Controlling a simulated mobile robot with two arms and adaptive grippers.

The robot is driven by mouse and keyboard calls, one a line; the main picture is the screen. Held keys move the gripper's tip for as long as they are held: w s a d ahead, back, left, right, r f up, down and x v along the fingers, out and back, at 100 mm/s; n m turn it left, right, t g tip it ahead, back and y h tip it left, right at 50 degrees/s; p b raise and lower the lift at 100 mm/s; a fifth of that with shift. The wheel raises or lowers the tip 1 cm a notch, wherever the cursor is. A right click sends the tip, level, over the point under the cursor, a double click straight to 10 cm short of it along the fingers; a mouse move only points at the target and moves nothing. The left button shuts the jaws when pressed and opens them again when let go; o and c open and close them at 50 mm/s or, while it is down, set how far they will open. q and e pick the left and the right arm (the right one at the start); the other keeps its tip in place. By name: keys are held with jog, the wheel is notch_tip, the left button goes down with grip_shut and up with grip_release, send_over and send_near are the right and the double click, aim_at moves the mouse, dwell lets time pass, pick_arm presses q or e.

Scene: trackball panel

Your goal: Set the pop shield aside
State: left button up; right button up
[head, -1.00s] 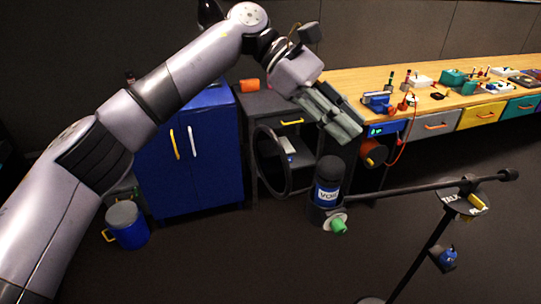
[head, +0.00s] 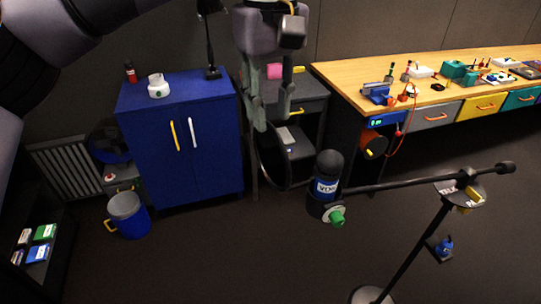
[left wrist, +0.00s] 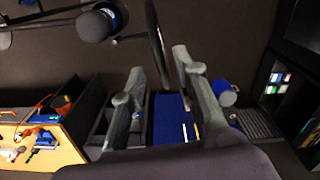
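The pop shield (head: 264,165), a dark round hoop, stands upright and edge-turned left of the black microphone (head: 327,175) in the head view. A green knob (head: 337,217) sits below the microphone on the boom. My left gripper (head: 271,118) points down at the top of the hoop, fingers apart. In the left wrist view, the pop shield (left wrist: 155,40) shows nearly edge-on, in line with the gap between the open fingers (left wrist: 160,65). Contact with the hoop cannot be made out. My right gripper is not in view.
The boom stand (head: 415,245) rises at the right. A blue cabinet (head: 180,140) and a grey drawer unit (head: 305,105) stand behind. The wooden workbench (head: 440,90) at back right holds tools.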

pick_arm(q)
jog(key=p, duration=0.1)
send_near(270, 182)
jog(key=f, duration=0.3)
jog(key=w+f, duration=0.1)
jog(key=f, duration=0.1)
grip_shut()
dwell(0.7)
